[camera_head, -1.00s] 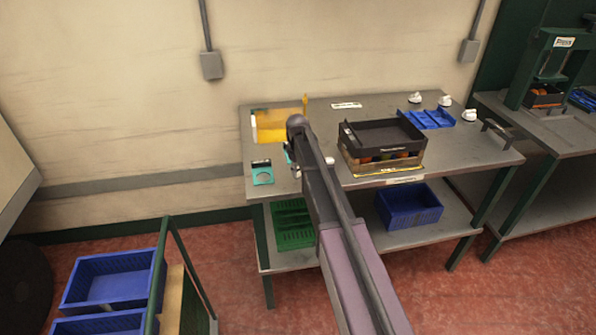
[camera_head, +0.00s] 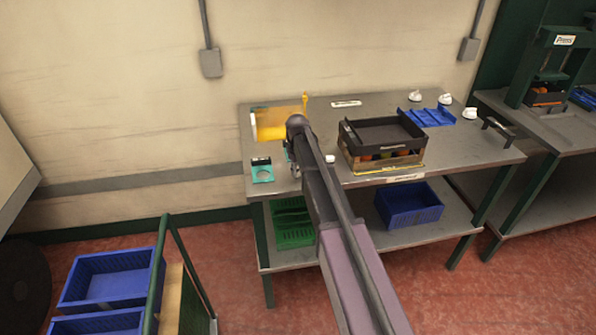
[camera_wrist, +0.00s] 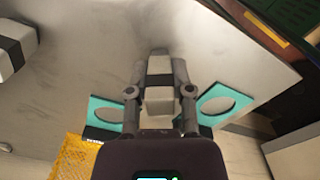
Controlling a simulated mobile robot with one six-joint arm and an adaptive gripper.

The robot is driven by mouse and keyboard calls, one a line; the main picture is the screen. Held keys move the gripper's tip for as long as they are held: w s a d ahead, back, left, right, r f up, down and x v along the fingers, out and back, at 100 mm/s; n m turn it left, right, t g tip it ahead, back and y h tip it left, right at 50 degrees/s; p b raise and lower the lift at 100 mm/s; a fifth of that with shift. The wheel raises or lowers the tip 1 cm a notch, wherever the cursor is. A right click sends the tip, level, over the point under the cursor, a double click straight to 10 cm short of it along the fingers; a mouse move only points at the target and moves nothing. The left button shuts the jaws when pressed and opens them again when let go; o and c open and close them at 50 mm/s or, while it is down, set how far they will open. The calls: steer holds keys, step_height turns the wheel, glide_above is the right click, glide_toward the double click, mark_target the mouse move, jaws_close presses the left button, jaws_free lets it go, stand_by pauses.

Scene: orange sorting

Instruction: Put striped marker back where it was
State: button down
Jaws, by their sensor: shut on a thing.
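In the wrist view my gripper (camera_wrist: 159,78) is shut on the striped marker (camera_wrist: 158,101), a small block with white and black bands. A teal plate with an oval opening (camera_wrist: 238,96) lies right of the fingers, and more teal (camera_wrist: 98,108) shows at left. In the head view a teal plate (camera_head: 262,179) lies near the table's left front corner, just left of my arm's end. My arm hides the gripped marker there. I cannot tell whether the marker touches the table.
Another black-and-white block (camera_wrist: 12,48) shows at the wrist view's upper left. The grey table (camera_head: 470,150) bears a yellow tray (camera_head: 270,133) behind my arm's end, a black crate (camera_head: 350,140) on a fruit box to the right, and blue trays (camera_head: 435,116). A white piece (camera_head: 330,158) sits beside my arm.

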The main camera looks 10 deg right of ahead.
steer(key=shift+f, duration=0.1)
steer(key=shift+c, duration=2.2)
jaws_free()
steer(key=o, duration=0.4)
steer(key=shift+r+p, duration=4)
steer(key=shift+r, duration=0.05)
steer(key=s+m, duration=0.6)
steer(key=s, duration=2.3)
